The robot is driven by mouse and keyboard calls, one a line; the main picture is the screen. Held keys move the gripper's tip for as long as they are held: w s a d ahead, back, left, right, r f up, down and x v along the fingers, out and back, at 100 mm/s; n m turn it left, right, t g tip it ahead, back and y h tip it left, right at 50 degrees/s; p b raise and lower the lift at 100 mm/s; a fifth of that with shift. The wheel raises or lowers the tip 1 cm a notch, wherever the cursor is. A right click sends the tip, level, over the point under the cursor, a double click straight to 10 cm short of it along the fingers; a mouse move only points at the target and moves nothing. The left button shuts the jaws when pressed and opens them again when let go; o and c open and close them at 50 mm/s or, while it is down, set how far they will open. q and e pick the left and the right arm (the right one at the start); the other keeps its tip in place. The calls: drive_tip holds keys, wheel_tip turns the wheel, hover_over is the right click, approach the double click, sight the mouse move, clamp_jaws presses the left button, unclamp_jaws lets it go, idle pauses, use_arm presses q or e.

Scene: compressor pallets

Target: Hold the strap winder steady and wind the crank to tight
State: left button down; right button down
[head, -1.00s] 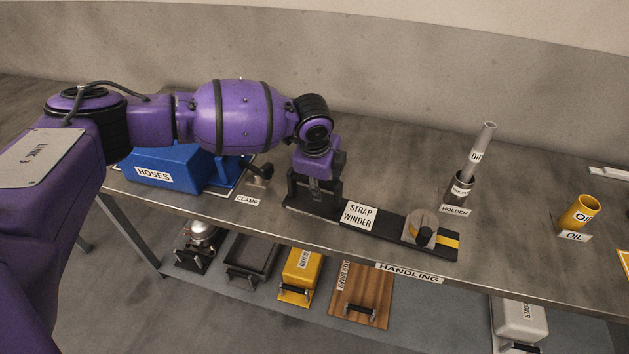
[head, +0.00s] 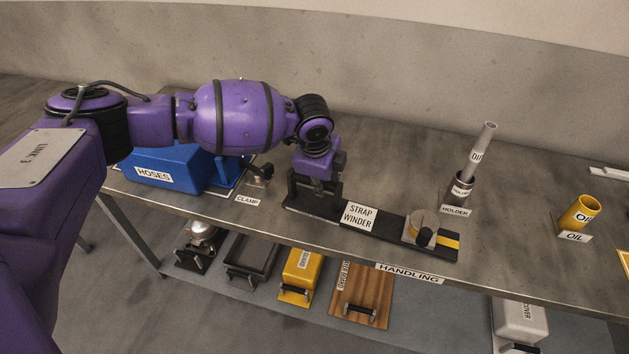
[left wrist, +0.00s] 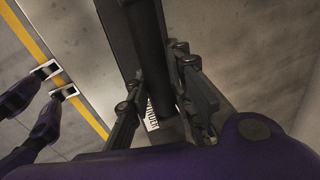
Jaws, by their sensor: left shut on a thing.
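The strap winder (head: 385,222) is a long black base lying on the bench, with its name label in the middle. A yellow strap (head: 449,241) shows just right of the drum. My left gripper (head: 315,188) points down at the base's left end and is shut on the black handle there. In the left wrist view its fingers (left wrist: 160,100) sit on both sides of a dark bar (left wrist: 149,50). My right gripper is not in view.
A blue hoses box (head: 165,168) and a clamp (head: 260,175) stand left of the winder. A holder with a grey tube (head: 480,148) stands behind its right end. A yellow oil cup (head: 582,213) is farther right. Trays and boxes sit on the lower shelf.

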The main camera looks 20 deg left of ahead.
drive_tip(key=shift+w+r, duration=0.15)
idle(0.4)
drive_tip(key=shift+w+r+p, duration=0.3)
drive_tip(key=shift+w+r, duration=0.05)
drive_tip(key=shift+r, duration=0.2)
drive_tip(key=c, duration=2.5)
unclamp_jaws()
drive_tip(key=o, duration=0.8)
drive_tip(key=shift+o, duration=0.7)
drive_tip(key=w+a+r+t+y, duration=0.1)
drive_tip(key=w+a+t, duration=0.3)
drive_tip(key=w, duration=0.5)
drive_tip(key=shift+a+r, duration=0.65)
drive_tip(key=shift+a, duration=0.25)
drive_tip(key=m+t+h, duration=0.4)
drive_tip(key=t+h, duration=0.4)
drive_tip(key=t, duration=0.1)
approach(424, 228)
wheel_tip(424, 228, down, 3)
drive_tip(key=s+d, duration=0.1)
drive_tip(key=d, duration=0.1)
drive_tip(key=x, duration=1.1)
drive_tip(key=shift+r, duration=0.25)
